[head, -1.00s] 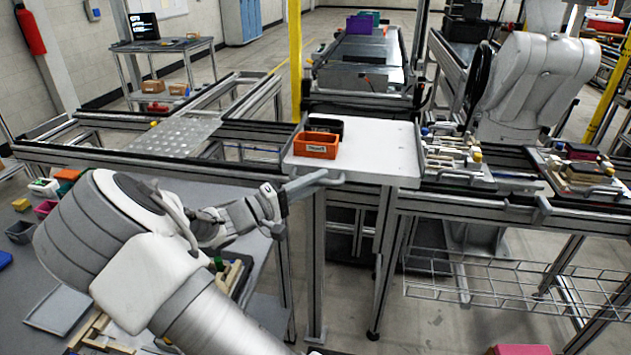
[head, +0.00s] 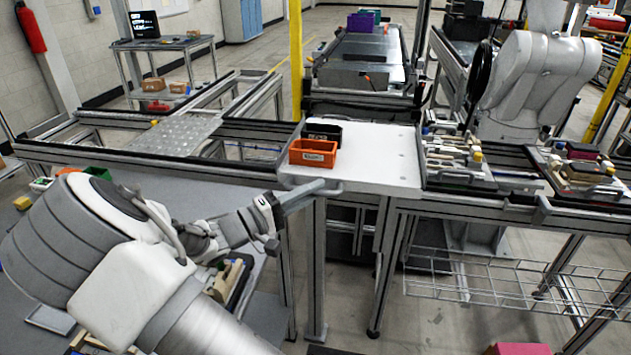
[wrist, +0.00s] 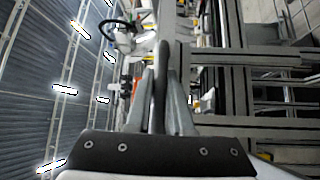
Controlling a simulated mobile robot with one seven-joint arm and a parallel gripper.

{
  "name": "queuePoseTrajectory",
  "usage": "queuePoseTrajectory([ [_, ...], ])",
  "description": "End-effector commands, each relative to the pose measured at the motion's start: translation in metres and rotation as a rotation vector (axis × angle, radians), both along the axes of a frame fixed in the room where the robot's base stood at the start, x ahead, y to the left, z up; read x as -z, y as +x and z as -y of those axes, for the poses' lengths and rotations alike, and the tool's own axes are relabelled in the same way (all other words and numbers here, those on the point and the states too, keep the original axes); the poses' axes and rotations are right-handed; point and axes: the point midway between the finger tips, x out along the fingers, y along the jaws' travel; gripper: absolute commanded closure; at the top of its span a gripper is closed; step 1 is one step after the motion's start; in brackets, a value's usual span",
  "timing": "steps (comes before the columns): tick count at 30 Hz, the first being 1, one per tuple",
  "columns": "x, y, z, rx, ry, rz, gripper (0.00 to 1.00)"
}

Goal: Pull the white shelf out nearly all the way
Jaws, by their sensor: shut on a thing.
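The white shelf (head: 375,155) is a flat white board in the middle of the head view, partly slid out toward me between the dark rails. A grey bar handle (head: 333,186) runs along its front edge. My gripper (head: 308,190) reaches in from the left and is shut on the handle near its left part. In the wrist view the handle (wrist: 159,80) stands upright between the two fingers of my gripper (wrist: 160,105). The fingers hide part of the handle.
An orange bin (head: 313,153) and a black bin (head: 324,132) sit on the shelf's left side. Trays with tools and parts (head: 455,158) lie on the frame at right. A wire rack (head: 490,285) hangs below. Open floor shows beneath the shelf.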

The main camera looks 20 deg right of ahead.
Motion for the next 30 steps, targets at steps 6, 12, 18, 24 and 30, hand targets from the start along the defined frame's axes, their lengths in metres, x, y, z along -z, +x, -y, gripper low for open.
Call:
queuePoseTrajectory([
  [6,-0.002,-0.047,-0.033,-0.005,0.001,-0.005,1.00],
  [12,-0.002,-0.090,-0.062,-0.005,0.001,-0.004,1.00],
  [18,-0.002,-0.124,-0.085,-0.004,0.000,-0.003,1.00],
  [24,-0.001,-0.146,-0.099,-0.003,0.000,-0.001,1.00],
  [30,0.000,-0.156,-0.105,0.000,0.001,0.000,1.00],
])
